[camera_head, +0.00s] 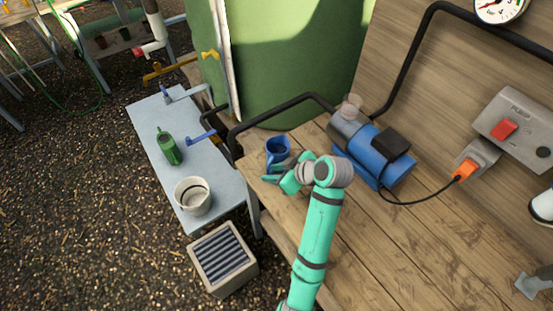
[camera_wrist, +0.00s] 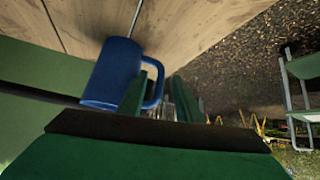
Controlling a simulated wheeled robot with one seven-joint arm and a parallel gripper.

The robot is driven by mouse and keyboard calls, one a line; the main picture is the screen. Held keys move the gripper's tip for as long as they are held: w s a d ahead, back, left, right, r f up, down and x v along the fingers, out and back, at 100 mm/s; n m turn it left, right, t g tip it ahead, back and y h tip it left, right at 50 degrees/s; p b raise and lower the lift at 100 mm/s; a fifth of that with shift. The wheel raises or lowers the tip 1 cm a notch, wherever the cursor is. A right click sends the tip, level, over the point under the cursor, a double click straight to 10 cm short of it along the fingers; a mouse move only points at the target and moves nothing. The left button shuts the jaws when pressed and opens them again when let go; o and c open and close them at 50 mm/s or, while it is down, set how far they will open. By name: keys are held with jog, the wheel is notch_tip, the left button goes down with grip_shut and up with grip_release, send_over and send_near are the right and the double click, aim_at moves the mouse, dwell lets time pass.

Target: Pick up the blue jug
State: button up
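The blue jug (camera_head: 277,151) stands on the wooden bench near its left edge, just beyond my gripper (camera_head: 271,174). In the wrist view the blue jug (camera_wrist: 112,72) is close up at left of centre, with its handle toward my fingers. My gripper's two green fingers (camera_wrist: 166,82) are apart. The left finger overlaps the jug's handle in the picture, and the handle shows between the fingers. I cannot tell whether they touch. Part of the jug's lower side is hidden behind the finger and the dark gripper edge.
A blue pump (camera_head: 372,150) stands right of the jug, with a black pipe (camera_head: 283,106) behind. A slatted crate (camera_head: 222,258) is on the gravel. The front bench boards are clear.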

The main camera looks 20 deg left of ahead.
aim_at(268, 173)
jog(key=shift+x, duration=1.55)
grip_shut()
